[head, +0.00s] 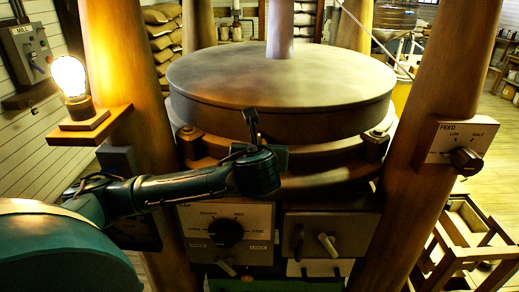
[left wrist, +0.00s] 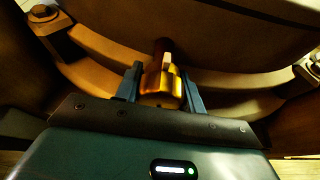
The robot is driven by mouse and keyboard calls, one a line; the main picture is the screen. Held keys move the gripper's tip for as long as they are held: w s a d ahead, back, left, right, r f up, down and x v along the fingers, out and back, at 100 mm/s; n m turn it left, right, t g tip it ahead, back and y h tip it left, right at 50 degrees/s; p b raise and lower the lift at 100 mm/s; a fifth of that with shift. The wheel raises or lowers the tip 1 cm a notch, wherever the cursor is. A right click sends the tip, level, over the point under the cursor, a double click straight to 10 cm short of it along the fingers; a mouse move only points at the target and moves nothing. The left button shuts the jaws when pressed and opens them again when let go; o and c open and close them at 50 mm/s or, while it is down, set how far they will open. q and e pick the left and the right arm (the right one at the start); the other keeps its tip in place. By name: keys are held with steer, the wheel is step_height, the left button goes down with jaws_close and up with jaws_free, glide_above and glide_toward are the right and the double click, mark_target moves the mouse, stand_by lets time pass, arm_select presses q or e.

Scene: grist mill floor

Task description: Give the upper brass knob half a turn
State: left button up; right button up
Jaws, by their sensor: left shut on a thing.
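A brass knob (left wrist: 160,90) with a pale mark on its top side shows in the left wrist view, in front of the curved wooden band below the millstone casing. My left gripper (left wrist: 163,84) is shut on it, one blue finger on each side. In the head view my left gripper (head: 252,148) is at the front of the round casing, and my own wrist hides the knob there. No second brass knob can be made out. My right gripper is in neither view.
The round casing (head: 280,85) stands between thick wooden posts. A lit bulb (head: 69,76) sits on a shelf at left. Below my arm are a dial panel (head: 258,212) and a lever panel (head: 352,228). A feed knob (head: 466,160) is on the right post.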

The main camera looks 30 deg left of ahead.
arm_select(q)
steer(key=shift+m+y, duration=0.3)
steer(key=shift+m, duration=0.1)
stand_by(0.4)
steer(key=o, duration=1)
steer(key=shift+v, duration=6.6)
